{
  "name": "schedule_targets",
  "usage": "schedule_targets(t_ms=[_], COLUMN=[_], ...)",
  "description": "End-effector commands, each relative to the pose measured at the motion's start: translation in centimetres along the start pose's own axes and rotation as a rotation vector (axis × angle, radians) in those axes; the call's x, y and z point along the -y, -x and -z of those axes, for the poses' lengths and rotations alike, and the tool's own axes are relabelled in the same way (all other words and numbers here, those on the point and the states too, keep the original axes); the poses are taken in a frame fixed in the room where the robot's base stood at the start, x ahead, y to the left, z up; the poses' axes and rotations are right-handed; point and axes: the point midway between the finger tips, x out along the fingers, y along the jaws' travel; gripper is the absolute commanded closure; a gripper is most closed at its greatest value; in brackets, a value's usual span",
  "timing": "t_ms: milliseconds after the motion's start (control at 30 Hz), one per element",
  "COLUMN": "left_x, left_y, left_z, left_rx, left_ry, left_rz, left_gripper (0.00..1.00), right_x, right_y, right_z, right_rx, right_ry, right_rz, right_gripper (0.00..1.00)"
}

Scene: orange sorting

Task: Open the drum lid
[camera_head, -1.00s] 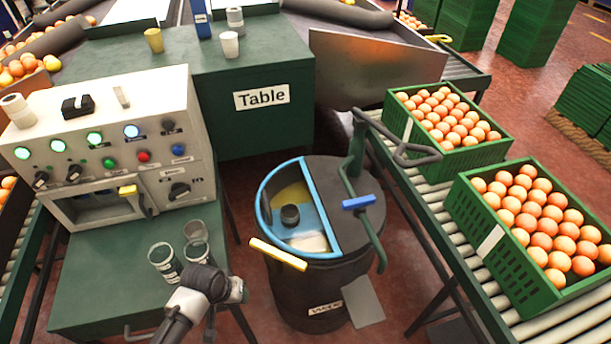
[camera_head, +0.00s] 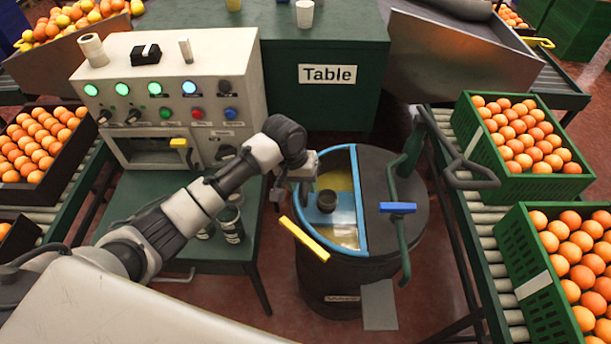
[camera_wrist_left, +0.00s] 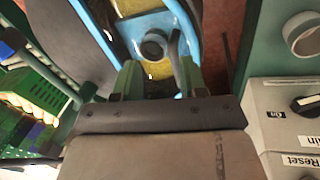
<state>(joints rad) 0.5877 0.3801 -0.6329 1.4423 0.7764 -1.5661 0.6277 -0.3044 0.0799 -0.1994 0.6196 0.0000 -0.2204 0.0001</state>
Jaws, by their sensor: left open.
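The dark drum (camera_head: 322,285) stands on the floor right of the machine bench. My left gripper (camera_head: 296,180) is at the drum's upper left rim, apart from the yellow handle. In the left wrist view its open, empty fingers (camera_wrist_left: 160,80) point toward the blue rim (camera_wrist_left: 190,45) and knob (camera_wrist_left: 153,44). My right gripper is out of view.
A green pipe with a blue handle (camera_head: 397,208) rises over the drum's right side. Crates of oranges (camera_head: 525,187) sit on the right conveyor.

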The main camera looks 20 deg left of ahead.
Motion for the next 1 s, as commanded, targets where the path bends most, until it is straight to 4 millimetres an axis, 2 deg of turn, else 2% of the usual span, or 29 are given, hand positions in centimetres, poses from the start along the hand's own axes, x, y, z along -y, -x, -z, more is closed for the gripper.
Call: schedule_targets(t_ms=[33,200,367,467,800,1000], left_x=[0.5,2.0,2.4,2.4,2.6,2.7], left_y=[1.1,4.0,4.5,3.4,-2.9,-5.3], left_z=[1.6,5.2,6.2,6.2,6.1,6.1], left_rx=[-0.002,0.005,0.009,0.011,0.010,0.009], left_ry=[0.036,0.155,0.198,0.199,0.198,0.197], left_rz=[0.012,0.028,0.030,0.030,0.030,0.029], left_gripper=[0.58,0.58,0.58,0.58,0.58,0.58], right_x=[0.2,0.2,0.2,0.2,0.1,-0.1], right_y=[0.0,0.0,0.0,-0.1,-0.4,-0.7], right_z=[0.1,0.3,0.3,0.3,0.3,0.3], right_rx=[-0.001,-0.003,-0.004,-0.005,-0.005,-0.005], right_ry=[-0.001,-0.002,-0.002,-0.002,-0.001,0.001], right_rz=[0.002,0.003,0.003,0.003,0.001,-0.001], right_gripper=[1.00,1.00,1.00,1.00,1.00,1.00])
